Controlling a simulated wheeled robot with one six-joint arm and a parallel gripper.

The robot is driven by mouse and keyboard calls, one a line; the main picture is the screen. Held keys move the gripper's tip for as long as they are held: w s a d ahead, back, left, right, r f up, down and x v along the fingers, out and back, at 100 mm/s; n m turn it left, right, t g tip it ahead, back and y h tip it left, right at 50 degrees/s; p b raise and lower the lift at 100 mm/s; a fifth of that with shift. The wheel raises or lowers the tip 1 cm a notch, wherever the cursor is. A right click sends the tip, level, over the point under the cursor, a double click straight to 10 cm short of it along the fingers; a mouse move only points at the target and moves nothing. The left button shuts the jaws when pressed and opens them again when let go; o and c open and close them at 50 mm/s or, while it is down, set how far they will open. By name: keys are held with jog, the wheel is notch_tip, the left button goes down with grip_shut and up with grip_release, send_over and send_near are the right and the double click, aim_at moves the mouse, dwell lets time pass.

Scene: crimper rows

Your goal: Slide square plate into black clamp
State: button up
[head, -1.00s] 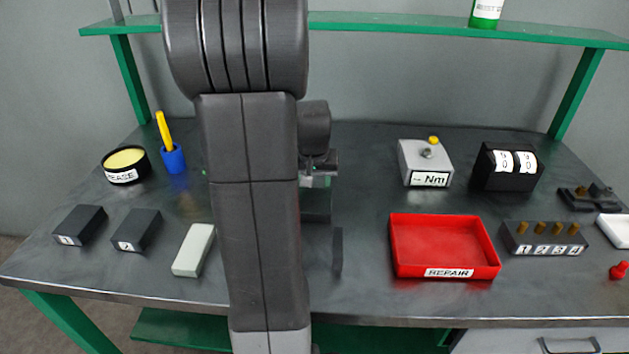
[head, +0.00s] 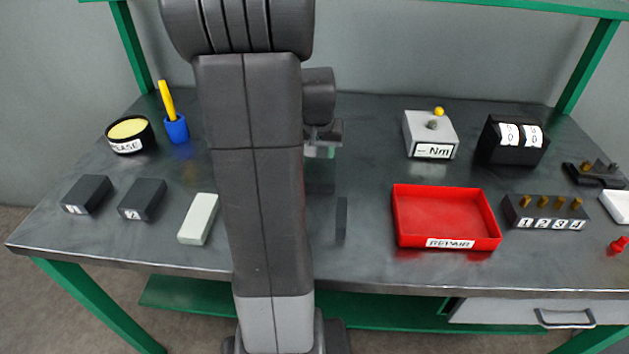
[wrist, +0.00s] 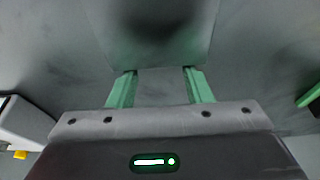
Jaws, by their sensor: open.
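My gripper (wrist: 160,73) shows in the wrist view with its two green fingers apart. In the head view it is partly hidden behind my arm, over the middle of the table. A flat grey panel with a dark shadow (wrist: 150,30) lies beyond the fingertips in the wrist view. It may be the square plate, but I cannot tell. Nothing is clearly held. Beside my arm in the head view are a thin dark strip (head: 341,218) and a dark patch (head: 320,187). I cannot tell whether either belongs to the black clamp.
A red repair tray (head: 445,215) lies right of my arm. Behind it are a grey Nm box (head: 430,132) and a black counter (head: 512,142). A numbered holder (head: 545,212) stands farther right. Two dark blocks (head: 87,194) (head: 142,198) and a pale bar (head: 198,219) lie left.

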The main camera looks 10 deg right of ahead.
aim_at(317, 167)
jog(key=shift+s+a+f+b, duration=0.15)
jog(key=shift+s+a, duration=0.2)
jog(key=shift+s, duration=0.85)
jog(key=shift+s+a+r+b, duration=0.15)
jog(key=shift+s+a, duration=0.15)
jog(key=shift+s, duration=0.85)
jog(key=shift+s+a, duration=0.4)
jog(key=shift+s, duration=0.9)
jog(key=shift+s+a, duration=0.35)
jog(key=shift+s, duration=1)
jog(key=shift+s+a, duration=0.4)
jog(key=shift+s, duration=0.9)
notch_tip(317, 167, up, 7)
jog(key=w+p, duration=0.1)
jog(key=p, duration=0.4)
jog(key=shift+d+p, duration=0.15)
jog(key=shift+p, duration=0.25)
jog(key=shift+f, duration=0.1)
jog(key=f+b, duration=0.3)
jog(key=f, duration=0.1)
jog(key=s+f+b, duration=0.1)
jog(key=f+b, duration=0.1)
jog(key=shift+f+b, duration=0.3)
jog(key=shift+b, duration=0.05)
